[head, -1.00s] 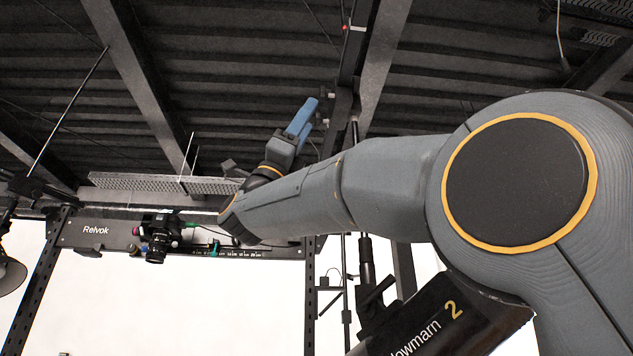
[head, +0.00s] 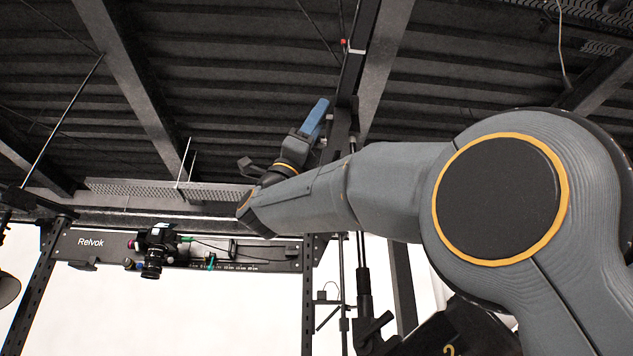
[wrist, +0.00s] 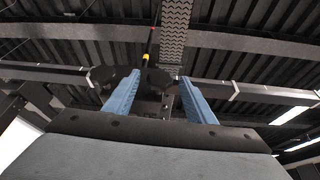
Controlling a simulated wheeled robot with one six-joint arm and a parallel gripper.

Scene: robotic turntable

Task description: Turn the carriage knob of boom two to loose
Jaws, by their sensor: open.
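My gripper (head: 315,120) is raised toward the ceiling in the head view, its blue fingers pointing up beside a dark upright post (head: 341,125). In the wrist view the two blue fingers of my gripper (wrist: 159,77) are apart, with dark parts showing beyond and between them. I see nothing held. A dark panel with a yellow 2 (head: 449,350) is partly cut off at the bottom of the head view, under my arm. I cannot make out the carriage knob or its setting in either view.
A dark beam marked Relvok (head: 91,243) carries a camera (head: 154,250) at the left. A black stand (head: 367,325) rises below my arm. Ceiling beams (head: 125,75) and a perforated tray (head: 150,188) are overhead. A thin yellow-and-red-marked rod (wrist: 146,58) is beyond the fingers.

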